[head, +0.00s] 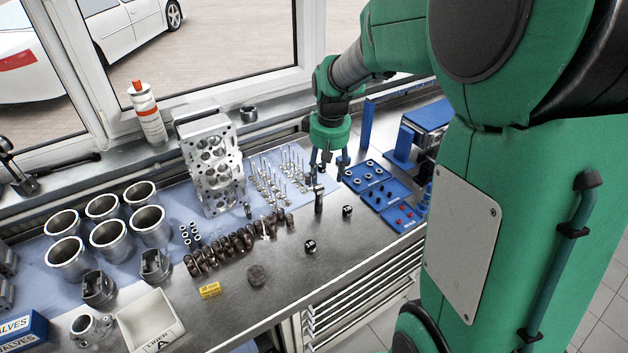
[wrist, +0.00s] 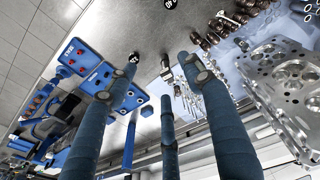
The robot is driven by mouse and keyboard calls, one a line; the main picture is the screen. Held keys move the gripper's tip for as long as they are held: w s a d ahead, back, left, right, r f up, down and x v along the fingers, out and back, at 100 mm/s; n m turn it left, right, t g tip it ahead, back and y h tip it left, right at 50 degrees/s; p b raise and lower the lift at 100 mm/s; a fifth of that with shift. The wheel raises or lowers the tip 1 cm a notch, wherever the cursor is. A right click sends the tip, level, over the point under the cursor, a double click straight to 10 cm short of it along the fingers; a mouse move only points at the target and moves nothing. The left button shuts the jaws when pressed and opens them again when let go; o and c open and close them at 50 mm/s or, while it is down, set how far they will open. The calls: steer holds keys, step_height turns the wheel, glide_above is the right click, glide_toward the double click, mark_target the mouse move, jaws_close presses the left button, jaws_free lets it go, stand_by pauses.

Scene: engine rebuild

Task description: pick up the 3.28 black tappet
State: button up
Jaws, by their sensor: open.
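Two small black tappets with white markings stand on the bare steel bench in the head view. One (head: 310,246) is nearer the front edge, and the other (head: 347,211) is farther right, near the blue trays. The markings are too small to read, so I cannot tell which is 3.28. In the wrist view one tappet (wrist: 170,3) is at the top edge, and the other (wrist: 133,58) is close to a fingertip in the picture. My gripper (head: 329,166) is open and empty, pointing down above the back of the bench, behind both tappets. It also shows in the wrist view (wrist: 160,80).
Blue trays (head: 364,188) with small dark and red parts lie right of the gripper. Upright valves (head: 278,178) and a cylinder head (head: 213,165) stand left. Bare bench lies around the tappets.

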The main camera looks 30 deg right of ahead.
steer(key=g, duration=0.1)
glide_above(347, 208)
step_height(347, 208, down, 14)
steer(key=shift+s+r+y+p, duration=0.2)
steer(key=shift+y+p, duration=0.1)
steer(key=shift+p, duration=0.1)
steer(key=shift+f+b, duration=0.5)
steer(key=shift+f, duration=3.8)
steer(key=shift+w+f+b, duration=0.1)
steer(key=shift+f+b, duration=0.3)
steer(key=shift+f, duration=2.2)
steer(key=c, duration=1.2)
